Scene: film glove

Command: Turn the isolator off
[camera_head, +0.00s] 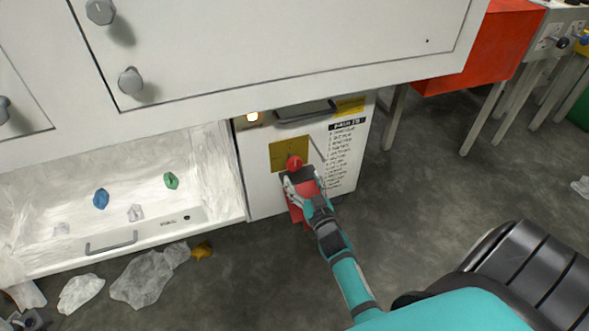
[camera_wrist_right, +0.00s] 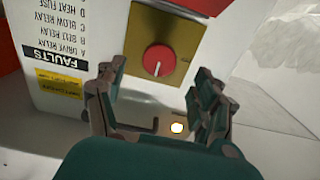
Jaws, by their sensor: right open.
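The isolator is a round red knob (camera_head: 294,162) on a yellow plate (camera_head: 281,153) on the front of a white cabinet. In the right wrist view the knob (camera_wrist_right: 159,60) shows whole, with a white mark pointing down in the picture, towards the lit lamp's side. My right gripper (camera_head: 298,179) is in front of the plate, just below the knob in the head view. In the wrist view its fingers (camera_wrist_right: 155,88) are spread and empty, with the knob beyond them; I see no contact. My left gripper is not clearly in view.
A lit lamp (camera_head: 252,117) and a handle (camera_head: 304,111) sit above the plate. A fault list (camera_head: 345,150) is at the right. An open drawer (camera_head: 111,242) with film scraps juts out left. Crumpled film (camera_head: 142,279) lies on the floor. The floor at right is mostly clear.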

